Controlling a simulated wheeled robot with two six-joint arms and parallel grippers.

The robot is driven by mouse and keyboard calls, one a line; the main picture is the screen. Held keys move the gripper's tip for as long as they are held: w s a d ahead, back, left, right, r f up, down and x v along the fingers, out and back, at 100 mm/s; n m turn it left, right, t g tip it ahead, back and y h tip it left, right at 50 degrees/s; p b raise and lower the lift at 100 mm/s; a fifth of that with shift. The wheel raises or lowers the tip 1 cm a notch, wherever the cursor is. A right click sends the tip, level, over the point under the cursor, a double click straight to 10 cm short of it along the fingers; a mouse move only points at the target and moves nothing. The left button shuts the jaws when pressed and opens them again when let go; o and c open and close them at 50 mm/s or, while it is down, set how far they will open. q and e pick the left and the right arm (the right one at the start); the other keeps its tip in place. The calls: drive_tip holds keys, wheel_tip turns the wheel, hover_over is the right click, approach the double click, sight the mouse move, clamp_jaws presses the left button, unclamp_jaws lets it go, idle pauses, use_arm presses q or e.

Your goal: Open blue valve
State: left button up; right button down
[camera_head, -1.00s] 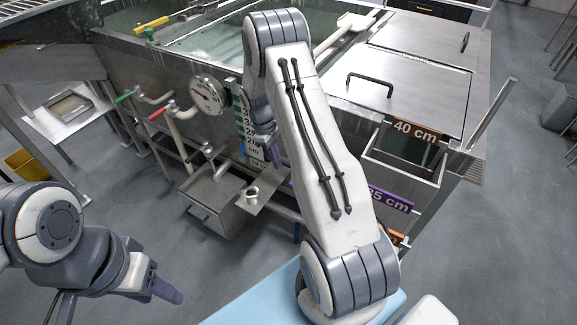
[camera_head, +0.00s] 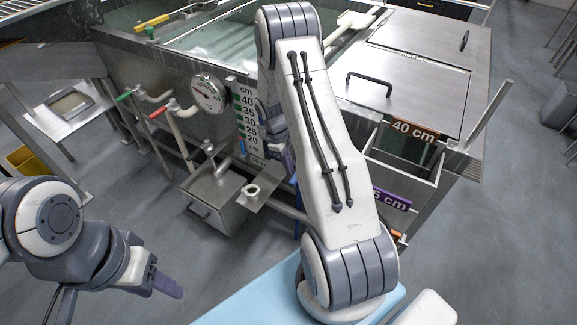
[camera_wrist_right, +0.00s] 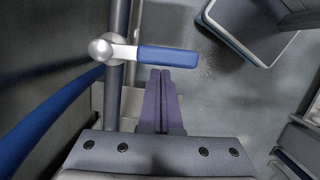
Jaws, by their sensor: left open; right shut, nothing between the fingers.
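The blue valve handle (camera_wrist_right: 168,60) shows in the right wrist view, pointing right from a round silver hub (camera_wrist_right: 101,48) on a vertical grey pipe. My right gripper (camera_wrist_right: 164,73) is shut and empty, its fingertips just below the handle's lower edge in that view; I cannot tell whether they touch. In the head view my right gripper (camera_head: 286,160) is low by the tank's front, partly behind my own arm, and the blue handle cannot be made out there. My left gripper (camera_head: 166,285) is open and empty over the floor at lower left.
A steel tank (camera_head: 150,62) carries a dial gauge (camera_head: 208,94) and a centimetre scale (camera_head: 247,120). A green valve handle (camera_head: 124,96) and a red one (camera_head: 158,112) are at left. A steel box (camera_head: 218,200) stands below. A blue pipe (camera_wrist_right: 45,120) runs along the wrist view's left.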

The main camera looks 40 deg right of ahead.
drive_tip(key=shift+s+n, duration=0.45)
drive_tip(key=shift+n, duration=0.15)
drive_tip(key=s+n, duration=0.1)
drive_tip(key=n, duration=0.1)
drive_tip(key=s+d+n, duration=0.1)
drive_tip(key=n, duration=0.1)
drive_tip(key=shift+s+t+h, duration=0.35)
drive_tip(key=shift+t+h, duration=0.05)
drive_tip(key=s+d+n, duration=0.1)
drive_tip(key=n, duration=0.1)
drive_tip(key=s+d+n+t+b, duration=0.1)
drive_tip(key=d+n, duration=0.1)
drive_tip(key=n, duration=0.1)
drive_tip(key=shift+s+h, duration=0.3)
drive_tip(key=shift+s, duration=0.1)
drive_tip(key=shift+d, duration=0.1)
